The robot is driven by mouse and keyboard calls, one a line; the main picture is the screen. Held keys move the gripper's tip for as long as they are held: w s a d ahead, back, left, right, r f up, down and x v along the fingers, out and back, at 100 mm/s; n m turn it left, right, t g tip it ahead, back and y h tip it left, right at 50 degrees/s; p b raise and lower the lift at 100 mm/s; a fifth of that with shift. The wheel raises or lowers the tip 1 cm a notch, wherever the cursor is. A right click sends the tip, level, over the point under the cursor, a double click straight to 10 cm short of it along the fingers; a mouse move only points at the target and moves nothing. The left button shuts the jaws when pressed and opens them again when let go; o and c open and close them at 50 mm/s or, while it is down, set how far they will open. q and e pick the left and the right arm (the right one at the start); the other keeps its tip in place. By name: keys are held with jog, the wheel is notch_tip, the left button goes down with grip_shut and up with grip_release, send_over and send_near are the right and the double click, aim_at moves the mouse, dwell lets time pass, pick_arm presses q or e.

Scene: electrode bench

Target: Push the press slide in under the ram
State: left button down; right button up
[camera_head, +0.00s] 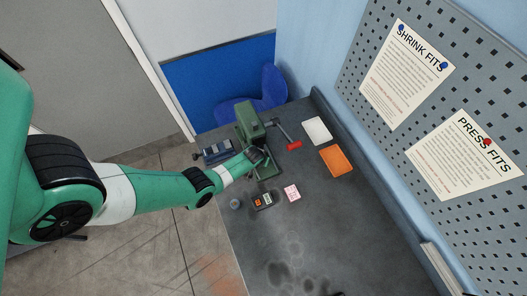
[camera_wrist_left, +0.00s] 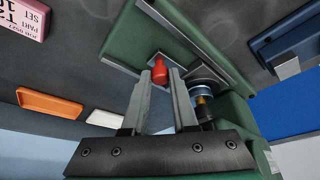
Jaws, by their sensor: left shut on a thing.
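The green press (camera_head: 247,118) stands at the back of the bench in the head view. My left gripper (camera_head: 257,156) is low at its front and hides much of its base. In the left wrist view, the fingers of my left gripper (camera_wrist_left: 160,85) are shut on a red knob (camera_wrist_left: 159,70), which seems to be the slide's handle. The green press base (camera_wrist_left: 135,35) has grey rails along its sides. A dark round part (camera_wrist_left: 207,74) and a blue and brass part (camera_wrist_left: 203,95) are beside the right finger. How far the slide is under the ram is unclear. My right gripper is not in view.
A lever with a red grip (camera_head: 294,145) sticks out right of the press. A white tray (camera_head: 317,130) and an orange tray (camera_head: 336,161) lie further right. A blue-grey fixture (camera_head: 218,152), a grey cup (camera_head: 235,204) and a pink card (camera_head: 292,193) are nearby.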

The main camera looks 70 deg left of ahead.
pick_arm(q)
jog(key=c, duration=0.7)
grip_release()
jog(key=shift+a, duration=0.2)
jog(key=p+v, duration=0.4)
jog(key=v, duration=0.3)
jog(key=shift+s+d+r+p, duration=0.1)
jog(key=shift+s+r+p, duration=0.05)
jog(key=shift+r+p, duration=0.2)
jog(key=shift+f, duration=0.1)
